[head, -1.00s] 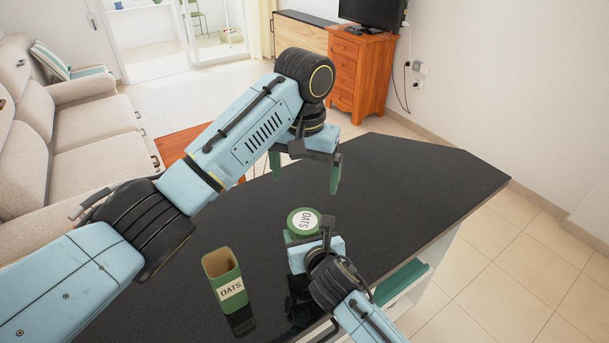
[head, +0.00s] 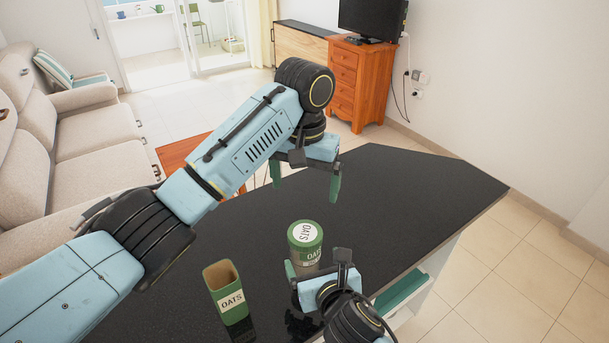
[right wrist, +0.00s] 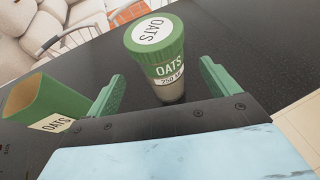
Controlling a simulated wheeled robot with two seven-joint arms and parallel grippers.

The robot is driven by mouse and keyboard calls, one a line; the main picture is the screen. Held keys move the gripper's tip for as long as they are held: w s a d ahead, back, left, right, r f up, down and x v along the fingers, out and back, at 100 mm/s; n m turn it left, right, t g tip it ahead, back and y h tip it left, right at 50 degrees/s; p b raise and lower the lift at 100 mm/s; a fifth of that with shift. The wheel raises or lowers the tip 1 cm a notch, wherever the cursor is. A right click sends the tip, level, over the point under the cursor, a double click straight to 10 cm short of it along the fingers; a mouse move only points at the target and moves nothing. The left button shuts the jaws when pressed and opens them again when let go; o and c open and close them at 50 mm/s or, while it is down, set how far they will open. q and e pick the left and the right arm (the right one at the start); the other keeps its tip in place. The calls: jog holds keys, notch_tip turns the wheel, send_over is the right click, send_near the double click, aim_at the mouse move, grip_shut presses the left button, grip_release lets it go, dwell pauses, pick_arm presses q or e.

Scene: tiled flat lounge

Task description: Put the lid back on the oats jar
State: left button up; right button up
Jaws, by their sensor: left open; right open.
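A round jar (head: 306,245) with a green top lettered OATS stands upright on the dark counter. Its green top (right wrist: 155,35) sits on it in the right wrist view, with a pale lower body beneath. An open, square green container (head: 226,291), also labelled OATS, stands to its left with no cover on it. My right gripper (head: 318,273) is open on the near side of the round jar. In the right wrist view the jar appears between its spread fingers, with gaps on both sides. My left gripper (head: 306,181) is open and empty, above the counter beyond the jar.
The dark counter (head: 410,195) is clear to the right and behind the jar. My left arm spans its left side. A sofa (head: 85,150), an orange-brown table (head: 183,155) and a wooden drawer cabinet (head: 357,85) stand beyond it.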

jog(key=v, duration=0.6)
jog(key=shift+f, duration=0.1)
dwell(0.3)
